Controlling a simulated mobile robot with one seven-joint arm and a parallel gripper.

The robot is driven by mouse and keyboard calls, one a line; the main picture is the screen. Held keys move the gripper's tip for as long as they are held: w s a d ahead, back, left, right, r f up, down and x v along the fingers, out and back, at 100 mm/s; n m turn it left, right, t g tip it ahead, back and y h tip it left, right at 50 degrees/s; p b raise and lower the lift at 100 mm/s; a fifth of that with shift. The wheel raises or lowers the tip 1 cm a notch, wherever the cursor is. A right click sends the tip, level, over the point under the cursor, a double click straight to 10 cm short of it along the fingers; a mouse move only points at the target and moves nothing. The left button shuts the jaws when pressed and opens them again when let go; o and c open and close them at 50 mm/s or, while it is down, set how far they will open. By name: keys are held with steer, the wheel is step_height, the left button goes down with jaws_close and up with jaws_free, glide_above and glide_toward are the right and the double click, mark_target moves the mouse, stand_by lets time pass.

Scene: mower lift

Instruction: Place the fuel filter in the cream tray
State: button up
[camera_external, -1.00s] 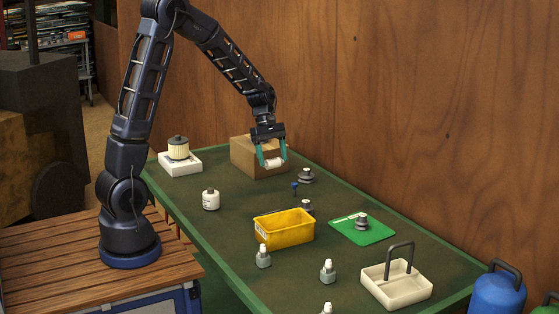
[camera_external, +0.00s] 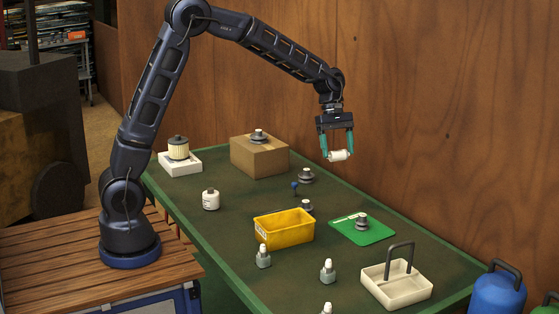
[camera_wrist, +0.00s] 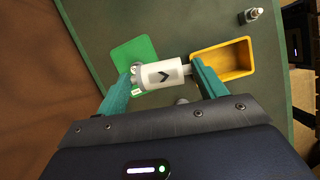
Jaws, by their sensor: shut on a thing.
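The fuel filter (camera_external: 340,156) is a white cylinder with a dark arrow mark, seen clearly in the wrist view (camera_wrist: 162,75). My gripper (camera_external: 338,149) is shut on it, with one teal finger at each end, and holds it high above the table. In the wrist view my gripper (camera_wrist: 164,80) spans the filter lengthwise. The cream tray (camera_external: 398,289) has a dark arched handle and stands at the near right end of the table. It lies below and to the right of my gripper, and the wrist view does not show it.
A yellow bin (camera_external: 284,229) and a green mat (camera_external: 361,232) with a grey part lie between my gripper and the tray. A cardboard box (camera_external: 258,159) with a dark part on top stands at the back. Several small bottles stand along the front.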

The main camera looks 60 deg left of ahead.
steer(key=s+d+r+m, duration=0.1)
steer(key=d+r, duration=0.2)
steer(key=d, duration=0.9)
steer(key=s+d+r+m, duration=0.1)
steer(key=d+r, duration=0.2)
steer(key=d, duration=0.9)
steer(key=s+d+r, duration=0.1)
steer(key=d+r, duration=0.2)
steer(key=d, duration=0.9)
steer(key=shift+g, duration=0.4)
steer(key=f, duration=1.9)
steer(key=shift+s+a+f, duration=0.1)
steer(key=shift+a+f, duration=0.15)
steer(key=shift+f, duration=0.1)
steer(key=o, duration=1)
steer(key=shift+c, duration=0.2)
steer(key=v, duration=1.2)
